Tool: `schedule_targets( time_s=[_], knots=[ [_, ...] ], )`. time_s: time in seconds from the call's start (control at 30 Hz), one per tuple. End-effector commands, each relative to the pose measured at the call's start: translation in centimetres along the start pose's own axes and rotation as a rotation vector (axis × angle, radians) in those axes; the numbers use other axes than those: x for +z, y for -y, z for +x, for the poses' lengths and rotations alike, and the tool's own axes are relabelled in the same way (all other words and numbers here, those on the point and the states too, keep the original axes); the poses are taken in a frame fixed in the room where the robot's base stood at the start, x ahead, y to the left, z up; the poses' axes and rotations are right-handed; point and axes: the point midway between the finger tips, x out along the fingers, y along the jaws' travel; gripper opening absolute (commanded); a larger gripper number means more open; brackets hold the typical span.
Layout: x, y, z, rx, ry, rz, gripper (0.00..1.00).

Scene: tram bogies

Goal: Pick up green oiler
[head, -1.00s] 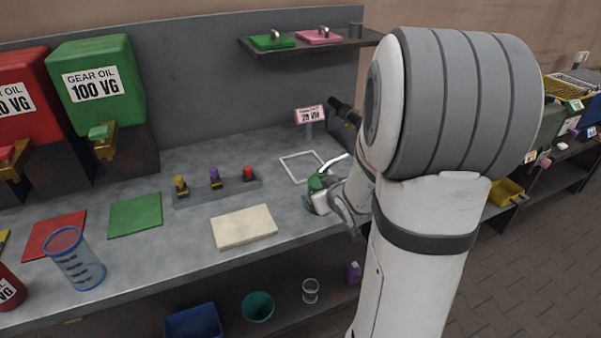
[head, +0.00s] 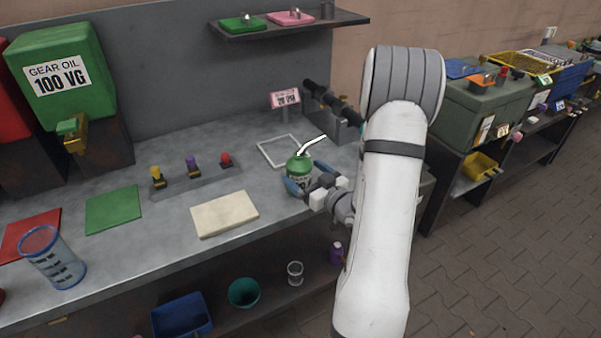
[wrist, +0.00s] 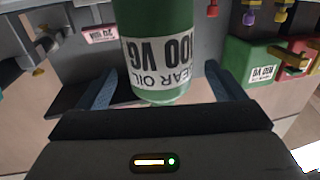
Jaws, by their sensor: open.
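The green oiler (head: 299,167) stands on the grey bench near its front right, with a thin pale spout angled up to the right. In the wrist view its green body (wrist: 165,20) with a white gear oil label fills the middle, between the two fingers. My gripper (head: 306,180) is open around the oiler's lower body, one blue finger on either side. In the wrist view the open gripper (wrist: 165,90) shows a gap beside the oiler on both sides. The oiler's lower part is partly hidden by my gripper in the head view.
A white square outline (head: 280,150) lies behind the oiler. A cream pad (head: 224,214) and a rack with yellow, purple and red-topped items (head: 196,182) are to the left. A pink sign (head: 285,99) and a dark cylindrical fixture (head: 330,100) stand behind.

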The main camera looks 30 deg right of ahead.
Motion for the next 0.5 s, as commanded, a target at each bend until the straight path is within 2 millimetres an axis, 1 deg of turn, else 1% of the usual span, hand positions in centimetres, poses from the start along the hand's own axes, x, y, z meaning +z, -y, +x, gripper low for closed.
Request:
schedule_targets(
  time_s=[0.2,0.3,0.4,0.5],
  knots=[
    [0.2,0.1,3.3,-0.002,0.002,0.000,0.89],
    [0.2,0.0,4.4,-0.001,0.001,-0.001,0.89],
    [0.2,0.0,4.9,0.001,0.001,-0.001,0.89],
    [0.3,-0.1,5.0,0.002,0.001,-0.001,0.89]
  ],
)
